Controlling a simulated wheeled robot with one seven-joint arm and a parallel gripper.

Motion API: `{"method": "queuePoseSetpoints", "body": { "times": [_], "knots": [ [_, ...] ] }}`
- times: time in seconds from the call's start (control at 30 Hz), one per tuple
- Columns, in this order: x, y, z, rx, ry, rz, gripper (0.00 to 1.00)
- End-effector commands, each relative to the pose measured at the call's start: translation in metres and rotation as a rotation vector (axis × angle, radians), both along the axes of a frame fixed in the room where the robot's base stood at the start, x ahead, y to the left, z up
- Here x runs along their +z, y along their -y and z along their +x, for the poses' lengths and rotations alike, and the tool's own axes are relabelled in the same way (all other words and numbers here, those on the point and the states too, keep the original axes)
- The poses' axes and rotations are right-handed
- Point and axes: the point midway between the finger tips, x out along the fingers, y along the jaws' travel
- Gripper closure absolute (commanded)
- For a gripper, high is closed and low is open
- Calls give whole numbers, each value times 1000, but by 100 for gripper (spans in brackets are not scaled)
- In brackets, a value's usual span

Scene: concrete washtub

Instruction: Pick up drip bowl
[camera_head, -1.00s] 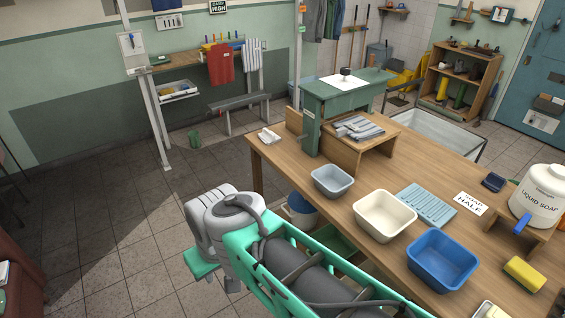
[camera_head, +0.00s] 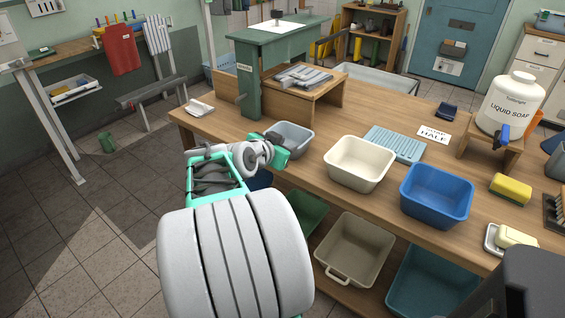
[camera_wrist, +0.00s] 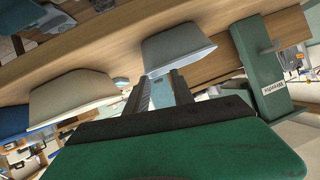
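A small grey-blue bowl (camera_head: 294,138) stands on the wooden table near its front edge, beside the green stand; no label marks it as the drip bowl. It also shows in the wrist view (camera_wrist: 178,47), just beyond my fingers. My gripper (camera_head: 276,140) is at the bowl's left side in the head view. In the wrist view my gripper (camera_wrist: 161,84) has its two fingers apart with a gap between them, close to the bowl's edge. I cannot tell whether they touch it or straddle its wall. My wrist hides part of the bowl in the head view.
A cream basin (camera_head: 360,164) and a blue basin (camera_head: 436,195) stand to the right on the table (camera_head: 400,112). The green stand (camera_head: 247,85) and a wooden riser (camera_head: 318,92) are close behind the bowl. Several tubs sit on the shelf below.

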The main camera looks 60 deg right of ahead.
Motion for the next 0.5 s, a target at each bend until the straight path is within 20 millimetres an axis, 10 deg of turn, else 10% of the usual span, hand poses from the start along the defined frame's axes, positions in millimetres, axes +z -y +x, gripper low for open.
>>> {"method": "queuePoseSetpoints", "body": {
  "times": [0.5],
  "knots": [
    [-19,58,-30,-79,14,-56,71]
  ]
}}
